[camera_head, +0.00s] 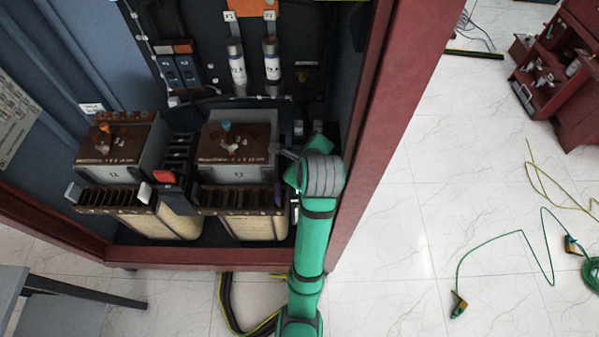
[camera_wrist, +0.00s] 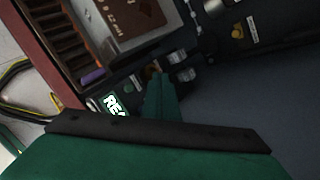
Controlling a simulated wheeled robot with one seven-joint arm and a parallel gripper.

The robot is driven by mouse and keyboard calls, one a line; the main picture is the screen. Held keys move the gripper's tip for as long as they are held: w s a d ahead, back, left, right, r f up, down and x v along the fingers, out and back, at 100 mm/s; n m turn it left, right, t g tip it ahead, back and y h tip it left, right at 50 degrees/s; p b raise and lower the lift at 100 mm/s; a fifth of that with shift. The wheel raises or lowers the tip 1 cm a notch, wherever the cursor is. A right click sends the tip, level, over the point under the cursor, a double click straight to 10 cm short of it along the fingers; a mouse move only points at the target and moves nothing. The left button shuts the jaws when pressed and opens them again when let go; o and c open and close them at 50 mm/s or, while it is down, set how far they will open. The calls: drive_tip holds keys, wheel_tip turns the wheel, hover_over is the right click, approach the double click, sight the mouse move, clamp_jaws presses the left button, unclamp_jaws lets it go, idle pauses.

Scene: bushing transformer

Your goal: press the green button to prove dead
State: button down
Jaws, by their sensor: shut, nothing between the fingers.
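My gripper's fingers are shut, empty and point down into the dark row of small parts beside the transformer block. Contact between the fingertips and anything is not clear. In the head view my gripper (camera_head: 283,152) is at the right side of the cabinet, and my green arm hides most of the device behind it.
Two brown-topped transformers, one on the left (camera_head: 121,137) and one on the right (camera_head: 234,143), stand in the red-framed cabinet. The cabinet's right post (camera_head: 392,110) is close to my arm. Fuse tubes (camera_head: 236,70) stand behind. Cables lie on the white floor (camera_head: 430,200).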

drive_tip(key=shift+f, duration=0.1)
wheel_tip(320, 180, down, 8)
drive_tip(key=shift+s+d+r, duration=0.1)
drive_tip(key=shift+f, duration=0.4)
idle(1.9)
drive_tip(key=shift+f, duration=0.2)
drive_tip(key=shift+f, duration=0.25)
